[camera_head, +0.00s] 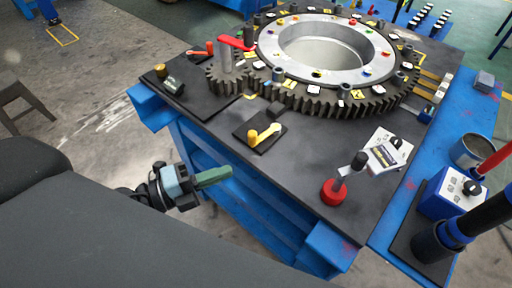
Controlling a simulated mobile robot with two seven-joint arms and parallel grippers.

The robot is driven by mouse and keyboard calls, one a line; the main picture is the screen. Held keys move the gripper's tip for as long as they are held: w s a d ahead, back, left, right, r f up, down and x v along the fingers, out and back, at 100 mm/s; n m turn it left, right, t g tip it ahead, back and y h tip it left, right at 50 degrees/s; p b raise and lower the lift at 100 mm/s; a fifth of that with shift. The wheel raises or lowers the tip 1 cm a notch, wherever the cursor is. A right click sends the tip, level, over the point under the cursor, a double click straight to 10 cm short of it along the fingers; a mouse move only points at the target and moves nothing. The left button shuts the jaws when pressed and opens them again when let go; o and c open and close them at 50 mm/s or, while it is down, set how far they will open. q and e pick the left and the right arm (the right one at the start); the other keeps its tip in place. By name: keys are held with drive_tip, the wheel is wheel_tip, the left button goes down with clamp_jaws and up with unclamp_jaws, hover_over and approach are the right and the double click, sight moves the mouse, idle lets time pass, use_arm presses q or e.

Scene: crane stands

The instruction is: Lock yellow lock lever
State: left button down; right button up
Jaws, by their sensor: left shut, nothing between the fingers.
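The yellow lock lever (266,133) sits on a small black plate on the dark top of the workbench (310,165). It has a short yellow knob at its left end, and its arm points to the right and slightly away from me. My left gripper (228,173) has green fingers that are closed together with nothing in them. It is in front of the bench's near side, to the lower left of the lever in the picture and apart from it. My right gripper is not in view.
A large toothed ring (330,98) with a red lever (235,43) fills the back of the bench. A red-based post (335,191) and a white switch box (386,150) stand to the right. Blue bench framing (225,183) is near my left gripper.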

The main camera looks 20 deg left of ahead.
use_arm(q)
drive_tip(key=w+d, duration=0.1)
drive_tip(key=w, duration=0.1)
drive_tip(key=w+d+p, duration=0.1)
drive_tip(key=w, duration=0.2)
drive_tip(key=w+d, duration=0.2)
drive_tip(key=w, duration=0.1)
drive_tip(key=shift+w+d+f+p, duration=0.15)
drive_tip(key=shift+w+p, duration=0.1)
drive_tip(key=shift+p, duration=0.15)
drive_tip(key=shift+w+a, duration=0.1)
drive_tip(key=shift+a, duration=0.4)
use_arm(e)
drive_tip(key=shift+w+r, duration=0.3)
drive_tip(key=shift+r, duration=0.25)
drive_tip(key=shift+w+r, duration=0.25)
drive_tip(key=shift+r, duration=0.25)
use_arm(q)
drive_tip(key=shift+w+a+m+g+h+b, duration=0.15)
drive_tip(key=shift+a+m+g+h+b, duration=0.15)
drive_tip(key=shift+a+g+h+b, duration=0.15)
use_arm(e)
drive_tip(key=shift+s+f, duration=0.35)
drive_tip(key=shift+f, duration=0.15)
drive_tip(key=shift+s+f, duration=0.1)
